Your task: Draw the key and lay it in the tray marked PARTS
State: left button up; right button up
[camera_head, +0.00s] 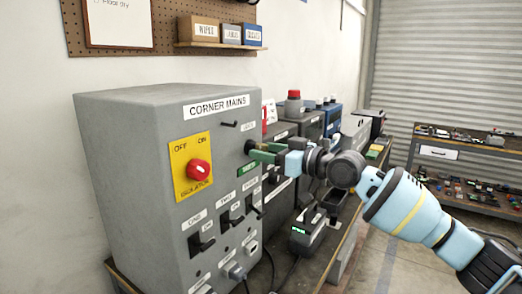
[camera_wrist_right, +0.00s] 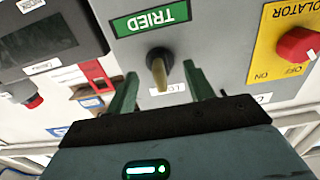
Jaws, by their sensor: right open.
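The key (camera_wrist_right: 159,73) has a brass-coloured bow and sits in a round black lock on the front of the grey CORNER MAINS cabinet (camera_head: 130,130). My right gripper (camera_head: 262,152) is at that lock, its green fingers apart on either side of the key in the wrist view. The key stands between the fingers, with a visible gap to each. In the head view the gripper hides the key. I cannot make out a tray marked PARTS in either view. My left gripper is out of view.
A yellow isolator plate (camera_head: 183,184) with a red knob (camera_head: 198,170) is left of the lock. Black switches (camera_head: 202,243) line the lower front. A black device (camera_head: 308,232) with cables stands on the bench. Other boxes stand behind.

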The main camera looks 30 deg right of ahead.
grip_shut()
jog(key=shift+s, duration=0.1)
dwell(0.4)
jog(key=shift+v, duration=2.9)
jog(key=shift+d, duration=0.1)
